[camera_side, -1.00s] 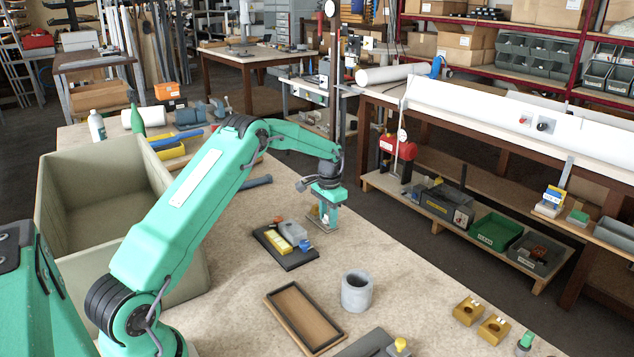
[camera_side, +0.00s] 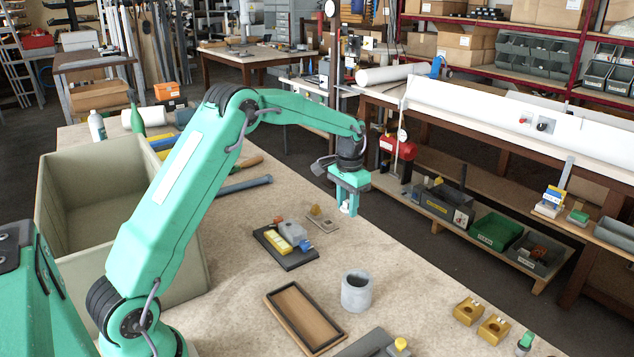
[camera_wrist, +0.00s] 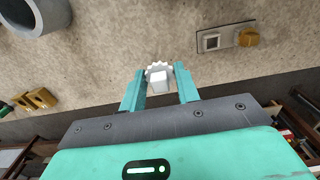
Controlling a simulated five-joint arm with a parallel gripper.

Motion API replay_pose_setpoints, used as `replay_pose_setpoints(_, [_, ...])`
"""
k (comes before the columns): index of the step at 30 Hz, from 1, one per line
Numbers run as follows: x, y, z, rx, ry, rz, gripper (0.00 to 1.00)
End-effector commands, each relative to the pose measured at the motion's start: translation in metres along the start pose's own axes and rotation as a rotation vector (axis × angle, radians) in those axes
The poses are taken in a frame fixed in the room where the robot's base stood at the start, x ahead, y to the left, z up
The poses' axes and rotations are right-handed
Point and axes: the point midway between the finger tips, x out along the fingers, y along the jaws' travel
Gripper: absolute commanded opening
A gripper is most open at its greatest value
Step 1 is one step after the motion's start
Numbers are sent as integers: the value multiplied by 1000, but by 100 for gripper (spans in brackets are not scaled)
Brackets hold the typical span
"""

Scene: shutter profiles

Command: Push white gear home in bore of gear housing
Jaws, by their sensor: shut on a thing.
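The white gear (camera_wrist: 157,68) has a toothed rim and a pale square stub facing the wrist camera. My gripper (camera_wrist: 159,80) is shut on it, one green finger on each side. In the side view my gripper (camera_side: 347,210) points down and holds the gear (camera_side: 345,207) above the bench near its far edge. A dark plate (camera_side: 297,266) left of the gripper carries a yellow block (camera_side: 293,235) and a grey block (camera_side: 291,229).
A small flat plate (camera_side: 322,222) with a yellow knob lies just left of my gripper. A grey cylinder (camera_side: 357,293), a wooden tray (camera_side: 300,317) and two yellow blocks (camera_side: 467,311) stand nearer the front. A large beige bin (camera_side: 60,222) is at left.

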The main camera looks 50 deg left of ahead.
Motion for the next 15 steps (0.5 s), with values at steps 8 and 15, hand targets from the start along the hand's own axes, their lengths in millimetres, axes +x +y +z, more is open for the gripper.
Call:
replay_pose_setpoints(8, [-10, 17, 3, 0, -1, 0, 9])
replay_pose_setpoints(15, [-11, 18, 3, 0, -1, 0, 9])
